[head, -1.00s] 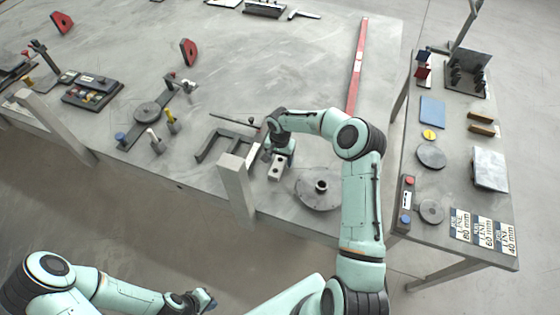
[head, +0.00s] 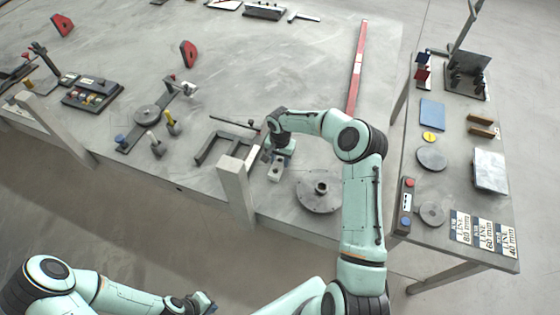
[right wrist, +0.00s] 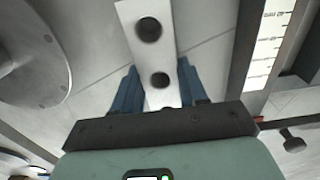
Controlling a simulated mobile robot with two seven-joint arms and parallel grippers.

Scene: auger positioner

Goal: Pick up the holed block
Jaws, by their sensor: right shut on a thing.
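The holed block (head: 276,170) is a pale grey bar with dark round holes, at the front part of the large table in the head view. In the right wrist view the block (right wrist: 160,55) lies between the blue fingers, with two holes showing. My right gripper (right wrist: 160,88) is shut on it. In the head view the right gripper (head: 279,157) is over the block's far end, its fingers mostly hidden. I cannot tell whether the block touches the table. My left gripper (head: 207,305) is low in the head view, away from the table; its jaws are unclear.
A round flanged disc (head: 320,204) lies right of the block. A dark U-shaped bracket (head: 208,150) lies to its left. A grey post (head: 236,185) stands at the table's front edge. A red and white bar (head: 354,75) lies further back. A side table (head: 458,180) stands right.

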